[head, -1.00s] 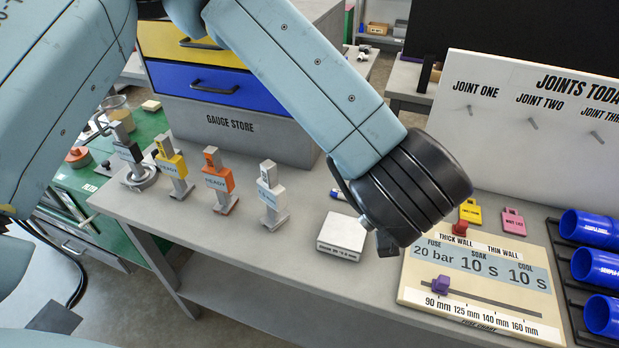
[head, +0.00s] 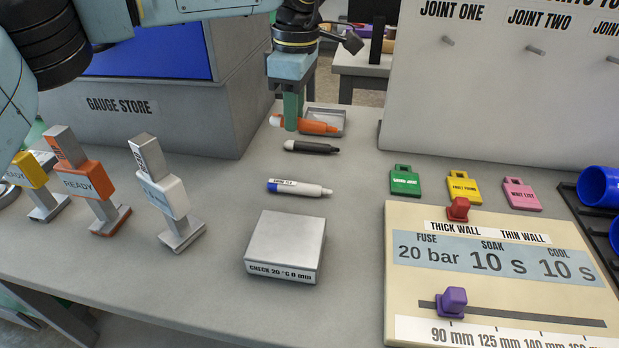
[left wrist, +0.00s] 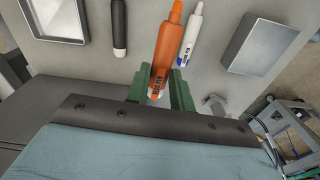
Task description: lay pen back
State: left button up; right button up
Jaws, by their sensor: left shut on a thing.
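My left gripper (head: 292,122) points down at the back of the bench, its green fingers shut on an orange pen (head: 319,127). In the left wrist view, the orange pen (left wrist: 166,45) lies between the fingers (left wrist: 160,85). I cannot tell whether it touches the bench. A small shallow grey tray (head: 338,117) is just behind the pen, partly hidden. A dark pen (head: 313,147) lies nearer, and a white pen with a blue end (head: 300,188) lies nearer still. These also show in the wrist view, dark (left wrist: 119,25) and white (left wrist: 191,36). My right gripper is out of view.
A silver check block (head: 287,243) sits in front of the pens. Green (head: 404,182), yellow (head: 464,188) and pink (head: 521,195) tags lie right, behind the fuse chart board (head: 410,275). Gauges (head: 165,195) stand left, before the gauge store (head: 170,130).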

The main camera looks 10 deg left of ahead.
pick_arm(q)
jog(key=shift+w+f+n+h, duration=0.15)
jog(key=shift+w+n+h, duration=0.15)
jog(key=shift+w, duration=0.3)
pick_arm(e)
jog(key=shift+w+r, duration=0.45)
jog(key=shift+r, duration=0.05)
pick_arm(q)
jog(key=b, duration=0.2)
send_over(297, 169)
notch_tip(297, 169, down, 6)
jog(key=shift+r, duration=0.25)
jog(key=shift+f, duration=0.5)
notch_tip(297, 169, down, 3)
jog(key=shift+b, duration=0.35)
jog(key=shift+f, duration=0.1)
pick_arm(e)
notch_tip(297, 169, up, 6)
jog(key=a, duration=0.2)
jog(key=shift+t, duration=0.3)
pick_arm(q)
jog(key=shift+f, duration=0.1)
